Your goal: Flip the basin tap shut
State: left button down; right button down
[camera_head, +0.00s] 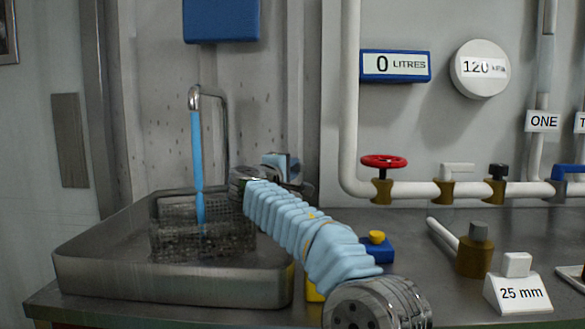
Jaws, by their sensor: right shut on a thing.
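The basin tap (221,110) is a curved chrome spout rising at the back of a grey metal basin (175,285). A blue stream of water (198,170) runs from the spout down into a wire-mesh basket (170,243) in the basin. My right arm, in a ribbed pale-blue sleeve, reaches from the lower right to the basin's back right corner. My right gripper (283,168) is there, shut at what seems to be the tap's handle; the wrist and sleeve hide most of the fingers and the handle. My left gripper is out of view.
A white pipe with a red handwheel (384,161) and several valves runs along the wall at right. On the counter stand a blue box with a yellow button (377,238), a brass valve (474,256) and a "25 mm" sign (520,293). A display reads 0 litres (396,66).

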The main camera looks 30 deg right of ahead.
dwell(0.3)
jog(key=c, duration=1)
grip_release()
jog(key=shift+o, duration=0.2)
jog(key=shift+r, duration=0.4)
jog(key=o, duration=0.5)
notch_tip(320, 180, up, 8)
jog(key=s+a+p, duration=0.1)
jog(key=s, duration=0.2)
jog(key=shift+a+p, duration=0.35)
jog(key=shift+a, duration=0.05)
jog(key=s+a+r, duration=0.1)
jog(key=s, duration=0.1)
jog(key=s+a+r, duration=0.1)
jog(key=s, duration=0.2)
jog(key=s+a+r+b, duration=0.1)
jog(key=s+a+r, duration=0.1)
jog(key=shift+s, duration=0.4)
jog(key=c, duration=0.5)
jog(key=shift+b+v, duration=0.3)
jog(key=shift+v, duration=0.6)
